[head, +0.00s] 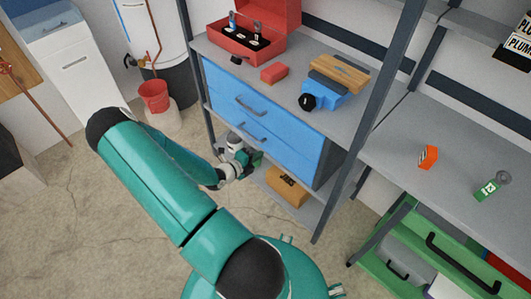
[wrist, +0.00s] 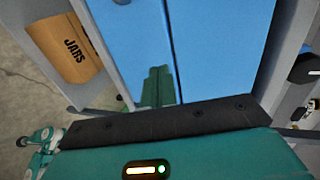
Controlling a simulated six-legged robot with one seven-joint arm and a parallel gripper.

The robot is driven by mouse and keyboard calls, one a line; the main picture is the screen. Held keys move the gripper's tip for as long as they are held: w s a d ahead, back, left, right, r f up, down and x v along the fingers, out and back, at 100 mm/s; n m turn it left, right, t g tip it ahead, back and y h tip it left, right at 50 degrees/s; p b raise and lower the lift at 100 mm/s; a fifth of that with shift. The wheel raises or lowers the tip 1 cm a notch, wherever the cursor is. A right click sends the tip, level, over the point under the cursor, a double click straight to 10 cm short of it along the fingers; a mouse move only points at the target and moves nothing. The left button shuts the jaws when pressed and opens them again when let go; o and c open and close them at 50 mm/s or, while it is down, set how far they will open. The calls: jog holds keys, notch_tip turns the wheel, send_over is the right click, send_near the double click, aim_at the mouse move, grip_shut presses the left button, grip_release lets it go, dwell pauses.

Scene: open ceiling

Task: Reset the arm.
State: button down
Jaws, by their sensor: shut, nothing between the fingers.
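My arm reaches forward from my body in the head view, with its end low in front of the grey shelving unit (head: 334,178). My gripper (wrist: 158,72) shows in the wrist view as two teal fingers pressed together, with nothing between them. They point toward the blue drawer cabinet (wrist: 215,50). I cannot tell whether they touch it. In the head view the gripper is small and partly hidden by my wrist, beside the lower edge of the cabinet (head: 262,105).
A cardboard box marked JARS (head: 287,186) sits on the low shelf close to my gripper. A red toolbox (head: 262,48) and a blue tool (head: 325,93) stand on the cabinet's shelf. A red bucket (head: 154,97) is at left. Open floor (head: 60,225) lies left.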

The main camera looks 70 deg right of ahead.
jog(key=shift+v, duration=1.55)
